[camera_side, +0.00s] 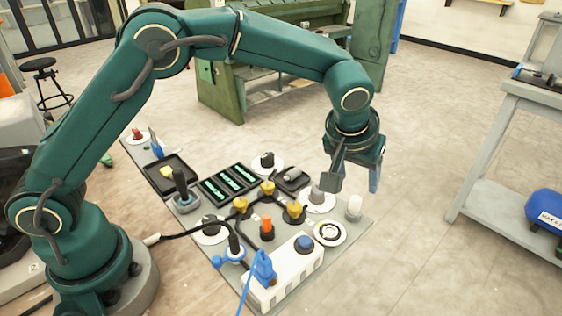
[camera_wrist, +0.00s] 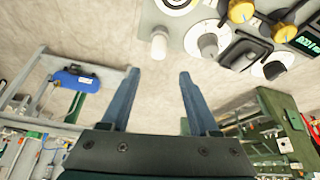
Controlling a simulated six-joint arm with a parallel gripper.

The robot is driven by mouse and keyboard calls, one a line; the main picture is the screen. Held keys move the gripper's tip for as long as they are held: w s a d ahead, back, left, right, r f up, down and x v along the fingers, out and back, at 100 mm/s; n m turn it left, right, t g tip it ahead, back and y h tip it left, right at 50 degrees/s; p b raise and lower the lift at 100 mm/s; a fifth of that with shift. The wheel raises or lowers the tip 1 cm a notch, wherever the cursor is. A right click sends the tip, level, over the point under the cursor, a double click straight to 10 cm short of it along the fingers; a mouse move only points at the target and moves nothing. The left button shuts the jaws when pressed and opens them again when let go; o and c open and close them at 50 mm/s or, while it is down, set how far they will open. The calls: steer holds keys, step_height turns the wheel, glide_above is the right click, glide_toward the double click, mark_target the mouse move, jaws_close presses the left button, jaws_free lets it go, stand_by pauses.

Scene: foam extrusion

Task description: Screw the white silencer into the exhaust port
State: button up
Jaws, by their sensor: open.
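The white silencer (camera_side: 354,207) is a small white cylinder standing upright at the right edge of the grey board. It also shows in the wrist view (camera_wrist: 159,43), just beyond the fingertips. My gripper (camera_side: 356,180) points down above the silencer, its two fingers apart with nothing between them. In the wrist view, the silencer lines up roughly with the gap between the fingers (camera_wrist: 158,72). A round white plate with a dark ring (camera_side: 330,234) lies near the silencer, and may be the exhaust port; I cannot tell for sure.
The grey board (camera_side: 361,231) also holds a grey knob on a white disc (camera_side: 317,195), several yellow knobs (camera_side: 294,209), an orange part (camera_side: 267,226) and a white block with a blue plug (camera_side: 264,268). Floor right of the board is clear up to a grey shelf (camera_side: 510,170).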

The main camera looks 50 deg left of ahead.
mark_target(356, 199)
steer(key=shift+s+d+f+g, duration=0.15)
steer(key=shift+f, duration=0.4)
steer(key=shift+s+d+f+g, duration=0.1)
steer(key=shift+d+f+g, duration=0.05)
steer(key=shift+f, duration=0.35)
steer(key=shift+x, duration=2.2)
jaws_close()
